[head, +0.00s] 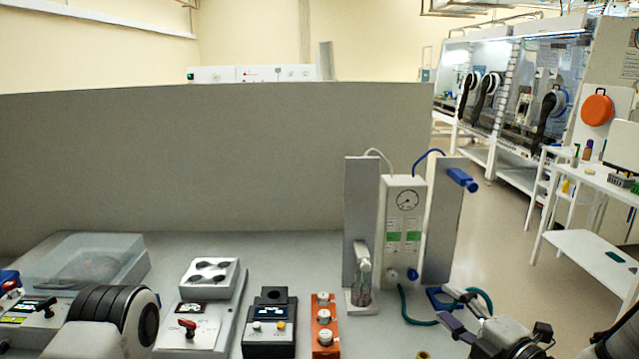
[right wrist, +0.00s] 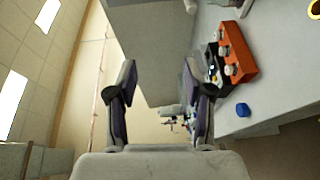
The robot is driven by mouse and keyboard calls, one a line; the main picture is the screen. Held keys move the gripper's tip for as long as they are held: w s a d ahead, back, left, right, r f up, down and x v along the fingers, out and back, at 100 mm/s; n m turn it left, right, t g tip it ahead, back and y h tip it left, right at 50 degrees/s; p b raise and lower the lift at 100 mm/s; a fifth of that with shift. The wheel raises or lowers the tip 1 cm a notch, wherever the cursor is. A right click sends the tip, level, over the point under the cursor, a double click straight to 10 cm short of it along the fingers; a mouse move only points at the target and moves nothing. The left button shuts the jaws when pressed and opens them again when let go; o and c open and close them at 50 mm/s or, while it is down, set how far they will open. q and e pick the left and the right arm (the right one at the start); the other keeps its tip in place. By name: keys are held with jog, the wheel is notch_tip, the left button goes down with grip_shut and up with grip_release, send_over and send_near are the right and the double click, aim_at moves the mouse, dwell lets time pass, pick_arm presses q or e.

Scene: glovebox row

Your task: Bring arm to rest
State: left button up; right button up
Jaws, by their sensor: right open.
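My right gripper (head: 446,306) is at the lower right of the head view, near the front right part of the grey bench (head: 300,240). It is open, and nothing is between its fingers. In the right wrist view the two dark, purple-lined fingers (right wrist: 160,82) stand apart with an empty gap. A black ribbed part of my left arm shows at the lower left of the head view; my left gripper is not in view.
A gauge unit (head: 404,215) with grey side panels and a teal hose stands beyond my right gripper. An orange block with white knobs (head: 324,325), a black meter (head: 269,325), a white shaker (head: 209,278) and a clear-lidded box (head: 85,262) line the bench. Open floor lies right.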

jog(key=s+f+m+g+h, duration=0.1)
jog(key=s+f+m+g, duration=0.25)
jog(key=f, duration=0.45)
jog(key=s+f+m+g+h, duration=0.2)
jog(key=f+m, duration=0.2)
jog(key=f, duration=0.5)
jog(key=s+f+m+g+h, duration=0.1)
jog(key=s+f+m+g, duration=0.25)
jog(key=f, duration=0.45)
jog(key=s+d+f+m+g+h, duration=0.1)
jog(key=s+f+m+g+h, duration=0.15)
jog(key=s+f+m, duration=0.6)
jog(key=s+d+f+m+g+h, duration=0.1)
jog(key=s+f+m+g, duration=0.3)
jog(key=s, duration=0.7)
pick_arm(q)
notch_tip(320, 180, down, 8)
jog(key=b, duration=0.8)
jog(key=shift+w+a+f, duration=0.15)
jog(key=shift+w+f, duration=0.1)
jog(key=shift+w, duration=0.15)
pick_arm(e)
notch_tip(320, 180, down, 10)
jog(key=shift+s+d+r+n, duration=0.15)
jog(key=shift+s+n, duration=0.1)
jog(key=shift+n, duration=0.2)
jog(key=shift+g, duration=0.25)
